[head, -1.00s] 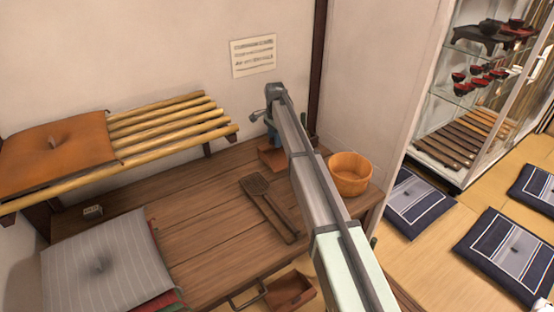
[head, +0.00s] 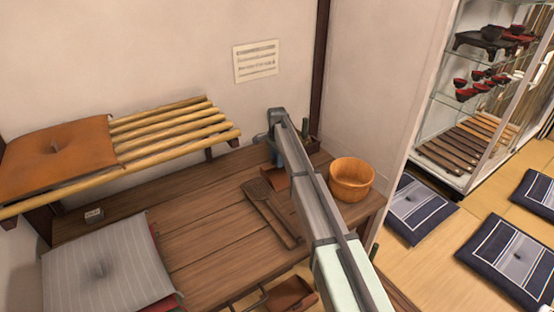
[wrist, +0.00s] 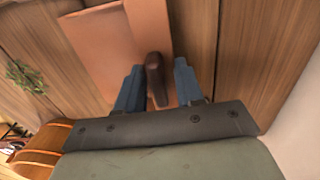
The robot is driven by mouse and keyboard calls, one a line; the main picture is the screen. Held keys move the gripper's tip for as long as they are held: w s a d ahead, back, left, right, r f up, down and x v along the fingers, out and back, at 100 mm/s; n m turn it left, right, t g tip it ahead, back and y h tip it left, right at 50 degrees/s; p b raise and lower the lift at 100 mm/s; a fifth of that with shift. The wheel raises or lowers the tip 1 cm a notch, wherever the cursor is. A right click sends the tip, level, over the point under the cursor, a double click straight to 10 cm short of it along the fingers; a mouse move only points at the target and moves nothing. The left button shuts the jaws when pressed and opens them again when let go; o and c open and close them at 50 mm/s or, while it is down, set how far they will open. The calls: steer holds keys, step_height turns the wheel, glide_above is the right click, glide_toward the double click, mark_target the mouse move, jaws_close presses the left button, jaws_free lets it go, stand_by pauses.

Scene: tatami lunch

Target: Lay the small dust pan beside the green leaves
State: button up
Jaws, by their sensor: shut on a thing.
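The small dust pan (wrist: 105,45) is orange-brown with a dark brown handle (wrist: 155,75). My gripper (wrist: 157,68) is shut on this handle, one blue finger on each side of it, in the wrist view. In the head view the pan (head: 277,178) is mostly hidden behind my arm, over the back right of the wooden table. Whether it touches the tabletop I cannot tell. The green leaves (wrist: 25,77) lie on the wood left of the pan in the wrist view, apart from it.
A wooden tub (head: 350,180) stands on the table (head: 205,215) just right of my arm. A dark slatted turner (head: 270,212) lies to the pan's front left. A grey striped cushion (head: 105,265) and a slatted shelf (head: 175,130) are at left; the wall is behind.

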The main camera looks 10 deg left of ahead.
steer(key=o, duration=1.1)
steer(key=shift+f, duration=0.1)
step_height(320, 180, up, 12)
steer(key=shift+r, duration=0.15)
